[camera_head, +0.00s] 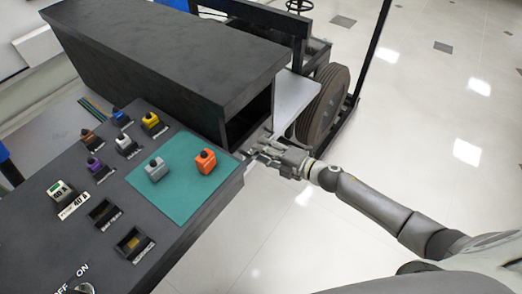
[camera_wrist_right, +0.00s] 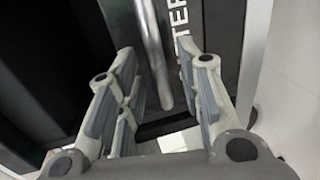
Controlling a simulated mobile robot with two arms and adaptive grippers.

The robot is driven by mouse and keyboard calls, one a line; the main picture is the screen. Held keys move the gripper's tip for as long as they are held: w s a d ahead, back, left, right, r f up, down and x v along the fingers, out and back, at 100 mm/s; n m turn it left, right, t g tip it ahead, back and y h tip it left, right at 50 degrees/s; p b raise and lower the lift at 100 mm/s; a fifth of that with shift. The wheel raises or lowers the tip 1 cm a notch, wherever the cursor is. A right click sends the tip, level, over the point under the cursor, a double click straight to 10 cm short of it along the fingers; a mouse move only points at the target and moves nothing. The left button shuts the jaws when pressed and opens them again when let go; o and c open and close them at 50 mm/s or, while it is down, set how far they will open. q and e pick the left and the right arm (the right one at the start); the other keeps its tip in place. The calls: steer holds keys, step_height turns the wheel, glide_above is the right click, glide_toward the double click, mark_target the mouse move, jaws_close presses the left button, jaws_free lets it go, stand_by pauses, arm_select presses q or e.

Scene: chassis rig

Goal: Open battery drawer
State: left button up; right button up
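A dark drawer front with white lettering, partly readable as "TTER" (camera_wrist_right: 184,45), shows in the right wrist view. A silver bar handle (camera_wrist_right: 152,45) runs along it. In the head view, the black box (camera_head: 175,55) has a dark recess (camera_head: 248,118) at its near end; the handle cannot be made out there. My right gripper (camera_head: 262,148) is just in front of this end. In the wrist view its fingers (camera_wrist_right: 160,82) are spread on either side of the handle, with gaps visible; contact cannot be confirmed. My left gripper is out of view.
A dark control panel (camera_head: 150,228) holds small colored connectors and a teal mat (camera_head: 178,200) with a grey block (camera_head: 156,169) and an orange block (camera_head: 205,162). A wheel (camera_head: 323,105) and a black frame stand behind my right gripper. Open tiled floor lies to the right.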

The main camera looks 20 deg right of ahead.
steer(key=shift+w+a+f, duration=0.15)
steer(key=shift+w+a, duration=0.2)
steer(key=shift+w, duration=0.2)
steer(key=shift+c, duration=0.4)
jaws_close()
